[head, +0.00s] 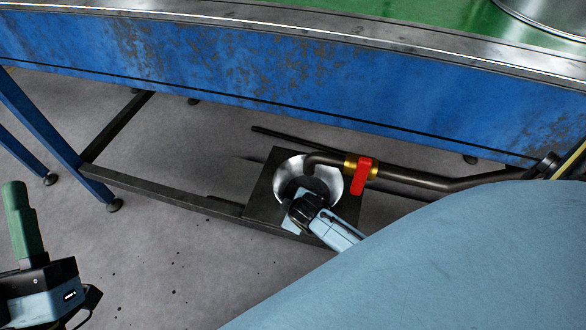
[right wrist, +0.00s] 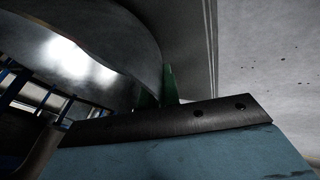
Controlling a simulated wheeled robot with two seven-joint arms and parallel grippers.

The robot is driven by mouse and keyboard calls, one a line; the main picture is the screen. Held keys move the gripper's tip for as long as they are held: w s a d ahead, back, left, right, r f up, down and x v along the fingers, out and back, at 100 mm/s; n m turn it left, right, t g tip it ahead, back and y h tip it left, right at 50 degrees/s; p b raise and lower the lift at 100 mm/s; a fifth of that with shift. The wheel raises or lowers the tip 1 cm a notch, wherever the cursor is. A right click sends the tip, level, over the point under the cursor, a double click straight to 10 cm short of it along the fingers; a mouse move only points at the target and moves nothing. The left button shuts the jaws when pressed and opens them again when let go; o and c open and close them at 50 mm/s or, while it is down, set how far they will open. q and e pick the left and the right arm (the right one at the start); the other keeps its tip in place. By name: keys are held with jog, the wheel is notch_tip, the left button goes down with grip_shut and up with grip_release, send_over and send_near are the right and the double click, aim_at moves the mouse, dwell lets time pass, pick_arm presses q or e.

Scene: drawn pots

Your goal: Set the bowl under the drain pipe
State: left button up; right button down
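The silver metal bowl (head: 326,178) is in the head view over a dark square plate under the blue bench. The drain pipe (head: 420,180) comes in from the right, and its bent end lies over the bowl's opening. My right gripper (head: 296,203) is at the bowl's near side. In the right wrist view the bowl (right wrist: 120,45) fills the upper left, and the green fingertips (right wrist: 160,92) are close together at its wall, seemingly shut on it. Whether the bowl touches the plate is unclear. My left gripper (head: 20,215) is at the far left, away from everything, seen side-on.
The dark plate (head: 262,208) lies beside a low frame bar (head: 165,192). A red valve handle (head: 361,178) is on the pipe just right of the bowl. The blue bench (head: 250,75) overhangs behind. The grey floor at lower left is clear.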

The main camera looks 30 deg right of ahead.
jog(key=shift+f, duration=0.1)
dwell(0.3)
jog(key=c, duration=1.6)
grip_release()
